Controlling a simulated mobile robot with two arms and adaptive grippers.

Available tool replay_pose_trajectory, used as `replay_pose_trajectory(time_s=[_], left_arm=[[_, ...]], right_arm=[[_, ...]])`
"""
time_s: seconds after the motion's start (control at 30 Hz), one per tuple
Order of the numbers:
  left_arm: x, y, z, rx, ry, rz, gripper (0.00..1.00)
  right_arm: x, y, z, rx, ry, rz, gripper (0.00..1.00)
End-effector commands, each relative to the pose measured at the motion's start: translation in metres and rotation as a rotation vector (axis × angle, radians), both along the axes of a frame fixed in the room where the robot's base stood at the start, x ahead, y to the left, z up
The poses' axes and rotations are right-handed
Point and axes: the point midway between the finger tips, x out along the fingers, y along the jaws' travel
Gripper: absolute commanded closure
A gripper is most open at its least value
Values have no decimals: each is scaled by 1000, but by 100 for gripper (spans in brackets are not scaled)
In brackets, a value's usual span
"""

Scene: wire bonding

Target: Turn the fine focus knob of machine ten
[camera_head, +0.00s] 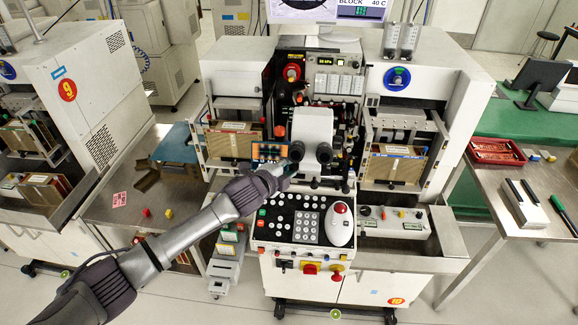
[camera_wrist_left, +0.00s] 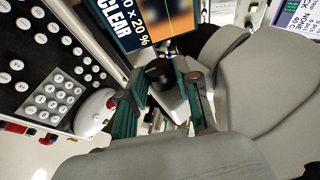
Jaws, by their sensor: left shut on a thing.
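Machine ten (camera_head: 345,287), a white wire bonder with an orange round label at its lower right, stands in the middle of the head view. Its white microscope (camera_head: 313,124) with two black eyepieces is at its centre. My left gripper (camera_head: 291,161) reaches in from the left to the microscope's left side. In the left wrist view its two green-padded fingers (camera_wrist_left: 163,100) stand on either side of a black round knob (camera_wrist_left: 159,72), the fine focus knob, and are shut on it. In the head view the knob is hidden by the gripper. My right gripper is not in view.
A small orange and blue screen (camera_head: 269,152) sits just left of the microscope, close to my gripper. Machine nine (camera_head: 88,75) stands at left, a steel table (camera_head: 550,190) at right.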

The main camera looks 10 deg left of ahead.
Motion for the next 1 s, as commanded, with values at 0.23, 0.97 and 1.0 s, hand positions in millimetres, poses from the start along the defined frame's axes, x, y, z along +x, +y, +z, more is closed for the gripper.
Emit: replay_pose_trajectory(time_s=[0.23,0.97,1.0], left_arm=[[2,2,3,4,134,2,100],[2,0,2,-1,212,1,61],[2,0,2,-1,212,1,54]], right_arm=[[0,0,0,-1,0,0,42],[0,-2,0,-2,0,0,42],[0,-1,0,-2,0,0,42]])
